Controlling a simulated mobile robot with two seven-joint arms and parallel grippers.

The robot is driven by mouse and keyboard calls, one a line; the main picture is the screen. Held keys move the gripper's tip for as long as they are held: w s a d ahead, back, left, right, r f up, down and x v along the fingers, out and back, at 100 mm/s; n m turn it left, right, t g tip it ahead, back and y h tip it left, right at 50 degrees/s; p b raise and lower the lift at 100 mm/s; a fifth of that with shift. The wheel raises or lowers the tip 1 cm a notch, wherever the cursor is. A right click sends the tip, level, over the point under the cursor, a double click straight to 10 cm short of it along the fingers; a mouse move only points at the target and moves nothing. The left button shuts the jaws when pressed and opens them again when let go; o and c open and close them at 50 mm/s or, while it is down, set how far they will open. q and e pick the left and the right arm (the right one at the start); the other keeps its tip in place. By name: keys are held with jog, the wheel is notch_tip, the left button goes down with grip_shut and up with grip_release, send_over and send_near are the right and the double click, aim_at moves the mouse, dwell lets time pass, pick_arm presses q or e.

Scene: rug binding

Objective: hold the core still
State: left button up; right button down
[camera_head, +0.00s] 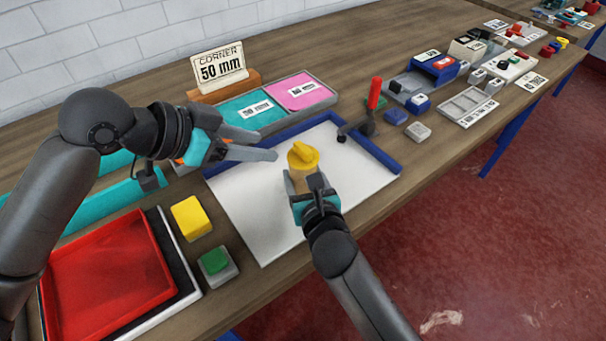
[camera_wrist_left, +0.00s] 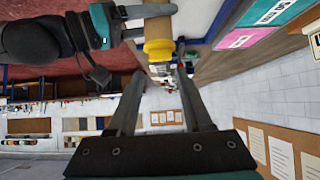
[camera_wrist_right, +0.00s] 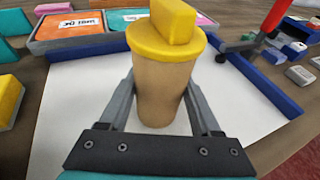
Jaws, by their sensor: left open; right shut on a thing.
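The core is a tan cylinder (camera_wrist_right: 160,92) with a yellow cap (camera_wrist_right: 166,35) that has a raised bar on top. It stands above the white sheet in the head view, where its yellow cap (camera_head: 303,155) shows. My right gripper (camera_head: 307,184) is shut on the tan body below the cap; its fingers sit on both sides in the right wrist view. My left gripper (camera_head: 277,152) is open and empty, just left of the cap. In the left wrist view the yellow cap (camera_wrist_left: 159,50) lies beyond the left fingertips, apart from them.
A blue angled fence (camera_head: 370,150) edges the white sheet (camera_head: 260,215). A red-handled tool (camera_head: 374,95) stands behind right. Teal and pink pads (camera_head: 303,92) lie at the back. A red tray (camera_head: 105,280), yellow block (camera_head: 191,218) and green button (camera_head: 215,261) are at left.

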aim_at(302, 147)
pick_arm(q)
jog(key=shift+o, duration=1.3)
jog(key=shift+d, duration=0.1)
jog(key=shift+o, duration=1.4)
jog(key=shift+w+d+g, duration=0.4)
jog(key=shift+d, duration=0.1)
jog(key=shift+o, duration=0.5)
jog(key=d+g, duration=0.1)
jog(key=w+d+g+y, duration=0.1)
jog(key=d, duration=0.1)
jog(key=w+d+r+g, duration=0.1)
jog(key=shift+d+y, duration=0.25)
jog(key=shift+y, duration=0.05)
jog(key=shift+w+d+r+y, duration=0.1)
jog(key=shift+d+r+y, duration=0.2)
jog(key=shift+y, duration=0.1)
notch_tip(302, 147, up, 5)
jog(key=w+g+y, duration=0.2)
jog(key=y, duration=0.3)
jog(key=f, duration=0.8)
jog(key=d+f, duration=0.1)
jog(key=f, duration=0.2)
jog(key=shift+w+f, duration=0.2)
jog(key=shift+f, duration=0.2)
jog(key=shift+c, duration=0.3)
